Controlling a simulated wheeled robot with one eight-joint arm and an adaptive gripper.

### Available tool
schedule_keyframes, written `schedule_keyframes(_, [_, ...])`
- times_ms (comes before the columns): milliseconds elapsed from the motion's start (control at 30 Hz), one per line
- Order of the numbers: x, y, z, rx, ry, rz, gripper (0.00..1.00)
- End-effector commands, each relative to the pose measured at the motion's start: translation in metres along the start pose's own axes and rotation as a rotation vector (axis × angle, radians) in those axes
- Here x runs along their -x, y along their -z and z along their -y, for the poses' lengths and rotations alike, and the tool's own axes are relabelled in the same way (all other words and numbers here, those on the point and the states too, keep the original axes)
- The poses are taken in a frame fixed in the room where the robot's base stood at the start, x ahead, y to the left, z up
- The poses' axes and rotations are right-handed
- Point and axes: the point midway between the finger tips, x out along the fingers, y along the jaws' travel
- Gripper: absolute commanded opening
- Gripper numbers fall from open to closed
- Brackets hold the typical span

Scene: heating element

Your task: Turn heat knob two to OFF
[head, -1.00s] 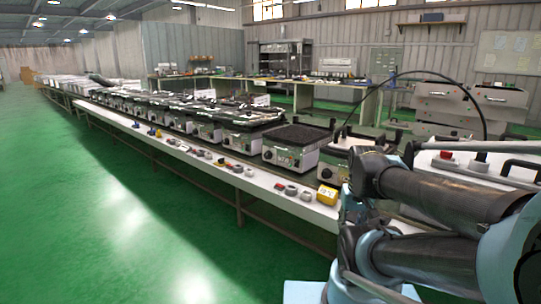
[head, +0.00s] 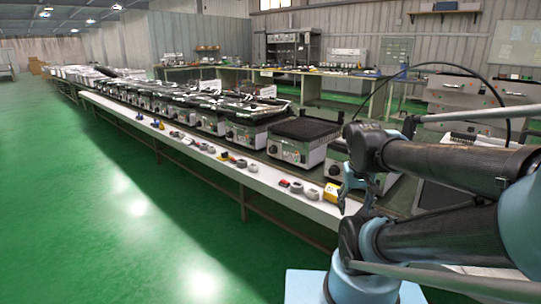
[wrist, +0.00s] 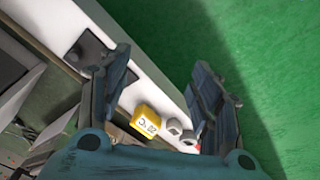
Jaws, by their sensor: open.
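Several heating units stand in a row along the bench; I cannot tell which carries heat knob two. The nearest clear unit (head: 300,138) has a black top and a pale front with a dark knob (head: 273,149). A further unit (head: 338,165) to its right is partly hidden by my arm. My gripper (wrist: 163,65) is open and empty in the wrist view, its fingers spread above the bench edge and green floor. No knob shows clearly between them. In the head view my gripper is hard to make out beside my dark arm links.
A yellow box (head: 332,192) with a small display sits on the white bench edge (head: 300,203); it also shows in the wrist view (wrist: 146,119). Small grey parts (head: 310,194) lie beside it. The green floor (head: 120,220) at left is clear.

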Motion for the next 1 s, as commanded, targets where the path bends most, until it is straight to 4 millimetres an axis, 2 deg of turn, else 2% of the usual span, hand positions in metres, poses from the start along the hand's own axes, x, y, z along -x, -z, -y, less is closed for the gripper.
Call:
schedule_keyframes(33, [0.005,0.015,-0.002,0.005,-0.023,-0.004,0.58])
schedule_keyframes(200, [0.018,0.061,-0.011,0.002,-0.110,-0.022,0.58])
schedule_keyframes(467, [0.029,0.137,-0.012,-0.003,-0.237,-0.071,0.58])
schedule_keyframes(767, [0.032,0.229,0.006,-0.010,-0.372,-0.159,0.58])
schedule_keyframes(1000, [0.025,0.300,0.035,-0.016,-0.469,-0.251,0.58])
